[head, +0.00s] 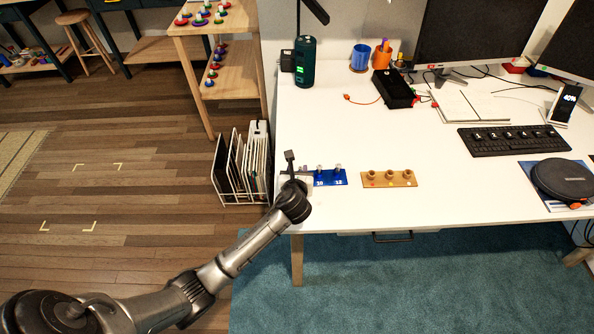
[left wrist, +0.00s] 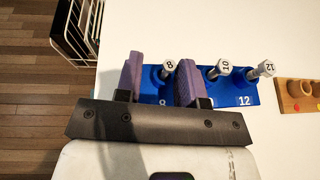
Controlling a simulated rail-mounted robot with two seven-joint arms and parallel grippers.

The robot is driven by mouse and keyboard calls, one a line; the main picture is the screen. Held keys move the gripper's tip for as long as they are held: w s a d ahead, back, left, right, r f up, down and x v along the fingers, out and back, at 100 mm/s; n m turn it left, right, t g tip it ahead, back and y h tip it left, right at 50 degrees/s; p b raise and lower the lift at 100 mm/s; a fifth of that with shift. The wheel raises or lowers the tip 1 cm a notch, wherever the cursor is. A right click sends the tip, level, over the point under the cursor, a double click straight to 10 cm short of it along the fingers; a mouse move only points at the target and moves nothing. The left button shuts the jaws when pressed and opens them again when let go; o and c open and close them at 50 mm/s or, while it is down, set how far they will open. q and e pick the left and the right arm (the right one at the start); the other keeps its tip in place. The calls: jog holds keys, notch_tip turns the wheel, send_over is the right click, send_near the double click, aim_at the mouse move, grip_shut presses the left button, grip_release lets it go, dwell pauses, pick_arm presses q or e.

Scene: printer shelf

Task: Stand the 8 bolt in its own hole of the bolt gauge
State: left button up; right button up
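The blue bolt gauge (head: 331,178) lies on the white desk near its left front corner; in the left wrist view (left wrist: 151,99) it carries the numbers 8, 10 and 12. The 8 bolt (left wrist: 169,66) stands at the 8 position, its lower end partly hidden. The 10 bolt (left wrist: 223,67) and the 12 bolt (left wrist: 266,68) stand in the same gauge. My left gripper (head: 296,168) is over the gauge's left end. Its two purple-padded fingers (left wrist: 158,82) are open, one on each side of the 8 bolt, with gaps visible. My right gripper is out of view.
A wooden block (head: 389,179) with three round sockets and coloured dots lies right of the gauge. A wire file rack (head: 240,170) stands beyond the desk's left edge. The keyboard (head: 513,140) is farther right. The desk behind the gauge is clear.

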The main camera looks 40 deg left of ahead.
pick_arm(q)
jog(key=shift+d+f, duration=0.1)
jog(key=shift+f, duration=0.05)
jog(key=p+v, duration=0.3)
jog(key=v, duration=0.8)
jog(key=shift+w+p, duration=0.1)
jog(key=shift+p, duration=0.25)
jog(key=shift+s+d+r, duration=0.35)
jog(key=shift+s, duration=0.2)
jog(key=s+f+n, duration=0.1)
jog(key=s+n, duration=0.1)
jog(key=s+f+n+g+h, duration=0.1)
jog(key=n, duration=0.1)
jog(key=s+f+n, duration=0.1)
jog(key=s+n, duration=0.1)
jog(key=shift+s+d+f+g+h, duration=0.15)
jog(key=shift+s+d+g+h, duration=0.15)
jog(key=shift+d, duration=0.1)
jog(key=s+d+f+n+g+h, duration=0.1)
jog(key=s+d+n+g+h, duration=0.1)
jog(key=s+n, duration=0.8)
jog(key=s+d+f+n+g+h, duration=0.1)
jog(key=s+d+n+g+h, duration=0.2)
jog(key=s+n, duration=0.7)
jog(key=shift+s+d+f+n+g+h, duration=0.3)
jog(key=shift+s+f+n+h, duration=0.15)
jog(key=shift+h, duration=0.25)
jog(key=shift+r, duration=0.1)
